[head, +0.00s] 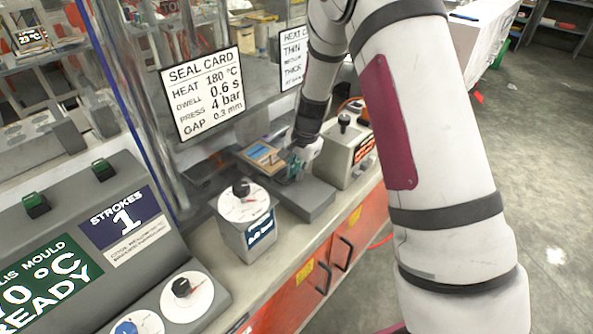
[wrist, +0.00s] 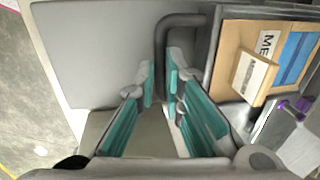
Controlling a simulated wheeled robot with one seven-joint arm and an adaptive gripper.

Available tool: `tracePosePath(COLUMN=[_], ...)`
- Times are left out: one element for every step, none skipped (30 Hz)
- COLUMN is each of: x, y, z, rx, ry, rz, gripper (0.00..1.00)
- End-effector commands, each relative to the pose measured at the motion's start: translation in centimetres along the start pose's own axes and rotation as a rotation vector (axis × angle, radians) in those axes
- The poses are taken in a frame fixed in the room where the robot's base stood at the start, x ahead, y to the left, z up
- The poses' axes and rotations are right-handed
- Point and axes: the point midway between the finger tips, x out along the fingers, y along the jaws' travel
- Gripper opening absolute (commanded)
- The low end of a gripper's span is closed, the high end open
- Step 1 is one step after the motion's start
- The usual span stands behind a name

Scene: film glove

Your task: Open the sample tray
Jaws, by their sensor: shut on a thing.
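The sample tray (wrist: 212,45) has a dark rim and shows at the right of the wrist view, with a brown card box inside it. In the head view the tray (head: 238,150) sits in the bench unit below the seal card. A dark bent bar handle (wrist: 160,44) sticks out from the tray's side. My gripper (wrist: 160,82) has its teal-padded fingers on either side of the handle's outer bar and is shut on it. In the head view my gripper (head: 296,168) is beside the tray, and my arm hides part of the area.
A grey flat block (head: 308,200) lies in front of the tray. A dial box (head: 246,215) stands to its left and a knobbed control box (head: 347,152) to its right. A clear screen and the seal card (head: 202,92) stand behind. Open floor lies to the right.

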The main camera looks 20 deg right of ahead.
Motion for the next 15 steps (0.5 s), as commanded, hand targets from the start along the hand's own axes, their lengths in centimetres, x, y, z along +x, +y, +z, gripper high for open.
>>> tracePosePath(x=[-0.3, -0.4, -0.7, -0.9, -1.1, -1.4, -1.6, -1.7, -2.0, -2.1, -2.2, -2.4, -2.5, -2.6, -2.7], y=[0.9, 1.5, 2.5, 3.3, 4.2, 5.5, 6.4, 7.3, 8.4, 9.2, 9.9, 10.8, 11.4, 11.9, 12.5], z=[0.0, 0.0, 0.0, 0.0, 0.0, 0.0, 0.0, 0.0, 0.0, 0.0, 0.1, 0.0, 0.0, 0.1, 0.0], rx=[0.002, 0.004, 0.006, 0.007, 0.008, 0.008, 0.008, 0.008, 0.008, 0.008, 0.008, 0.007, 0.008, 0.006, 0.006], ry=[-0.001, -0.002, -0.002, -0.002, -0.003, -0.002, -0.003, -0.002, -0.003, -0.002, -0.003, -0.001, -0.002, -0.002, -0.001], rz=[0.003, 0.004, 0.005, 0.005, 0.007, 0.007, 0.007, 0.007, 0.007, 0.006, 0.006, 0.005, 0.006, 0.005, 0.005], gripper=[0.0, 0.0, 0.0, 0.0, 0.0, 0.0, 0.0, 0.0, 0.0, 0.0, 0.0, 0.0, 0.0, 0.0, 0.0])
